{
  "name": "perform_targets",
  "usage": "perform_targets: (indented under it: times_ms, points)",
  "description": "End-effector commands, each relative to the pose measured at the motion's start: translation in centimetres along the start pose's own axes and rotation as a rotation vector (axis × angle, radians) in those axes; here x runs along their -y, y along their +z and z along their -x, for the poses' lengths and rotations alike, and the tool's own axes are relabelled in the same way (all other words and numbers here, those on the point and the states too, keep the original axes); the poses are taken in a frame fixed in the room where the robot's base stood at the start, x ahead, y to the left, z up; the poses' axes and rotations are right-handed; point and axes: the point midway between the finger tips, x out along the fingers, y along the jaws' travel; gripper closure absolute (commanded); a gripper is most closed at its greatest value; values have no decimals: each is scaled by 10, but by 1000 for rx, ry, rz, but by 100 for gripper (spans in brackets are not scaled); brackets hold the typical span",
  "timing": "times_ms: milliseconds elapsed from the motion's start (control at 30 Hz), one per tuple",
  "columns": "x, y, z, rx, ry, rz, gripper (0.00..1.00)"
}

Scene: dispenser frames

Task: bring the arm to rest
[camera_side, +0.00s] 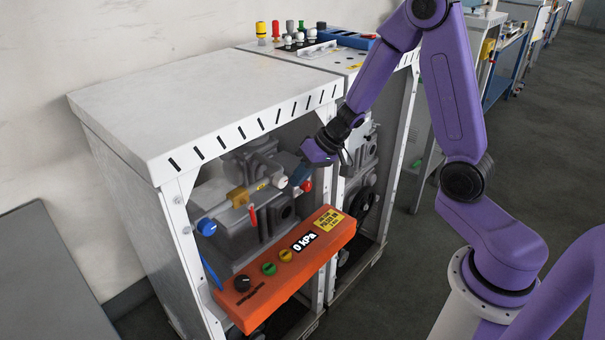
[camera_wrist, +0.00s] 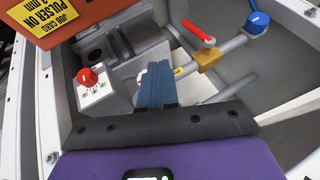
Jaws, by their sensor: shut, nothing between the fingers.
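My gripper (camera_side: 299,176) is at the open front of the dispenser cabinet, above the orange panel and close to the red knob (camera_side: 306,186). In the wrist view its blue fingers (camera_wrist: 157,72) are together with nothing between them. Grey pump-like machinery (camera_side: 240,225) lies behind and left of it. A pipe there carries a brass-coloured block (camera_wrist: 208,55), a red lever (camera_wrist: 198,33) and a blue knob (camera_wrist: 257,22). The red knob sits on a small grey box, left of the fingers in the wrist view (camera_wrist: 86,76). Whether the fingers touch anything behind them is unclear.
The orange panel (camera_side: 262,310) juts from the cabinet front, with a black dial, green and yellow buttons, a "0 kPa" display (camera_side: 305,241) and a yellow job card (camera_side: 330,219). White cabinet posts flank the opening. The white cabinet top (camera_side: 200,95) is bare. Open floor lies right.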

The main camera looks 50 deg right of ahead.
Motion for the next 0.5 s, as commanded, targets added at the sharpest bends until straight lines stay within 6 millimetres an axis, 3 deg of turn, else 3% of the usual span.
perform_targets:
  times_ms: [267,500]
  points:
    - [1,0,11,-8,9,18,100]
    - [23,-5,25,-82,106,207,100]
